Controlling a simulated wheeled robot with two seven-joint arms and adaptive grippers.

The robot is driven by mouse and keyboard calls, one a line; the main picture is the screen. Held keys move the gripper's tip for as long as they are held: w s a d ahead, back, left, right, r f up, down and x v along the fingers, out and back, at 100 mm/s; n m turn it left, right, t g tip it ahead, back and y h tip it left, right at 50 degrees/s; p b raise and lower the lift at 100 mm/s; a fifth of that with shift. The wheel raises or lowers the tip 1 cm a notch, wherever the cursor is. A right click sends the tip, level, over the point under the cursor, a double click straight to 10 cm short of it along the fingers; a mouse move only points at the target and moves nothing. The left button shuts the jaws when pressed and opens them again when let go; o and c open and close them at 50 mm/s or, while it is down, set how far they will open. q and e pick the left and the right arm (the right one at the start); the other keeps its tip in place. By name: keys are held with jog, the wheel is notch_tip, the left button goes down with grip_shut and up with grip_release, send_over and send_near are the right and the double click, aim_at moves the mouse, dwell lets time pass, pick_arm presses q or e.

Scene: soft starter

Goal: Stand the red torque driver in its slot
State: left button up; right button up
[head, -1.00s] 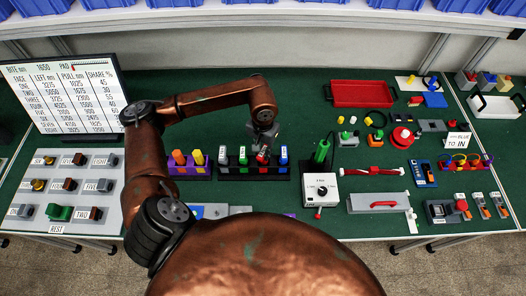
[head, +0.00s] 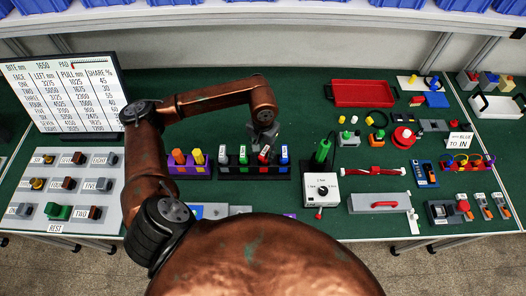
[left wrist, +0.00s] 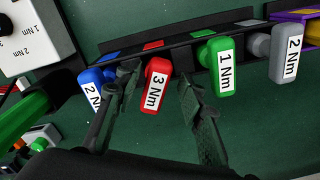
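The red torque driver, labelled 3 Nm, (head: 264,154) stands about upright in the dark driver rack (head: 257,171), at the red-marked place. The green driver (head: 243,154) and the blue driver (head: 284,154) are on either side of it. My left gripper (head: 264,140) is just above the red driver. In the left wrist view its fingers (left wrist: 158,78) are apart on both sides of the red driver (left wrist: 155,88). The left finger is close to it, touching or nearly so; a gap shows at the right finger. The driver's lower end is hidden. My right gripper is not in view.
A grey driver (head: 223,154) stands at the rack's left end. A purple rack (head: 190,171) with orange and yellow handles adjoins on the left. A white box (head: 322,187) and a green-handled tool (head: 322,151) stand close on the right.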

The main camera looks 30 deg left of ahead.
pick_arm(q)
notch_tip(320, 180, up, 12)
dwell(0.7)
jog(key=shift+s+d, duration=0.1)
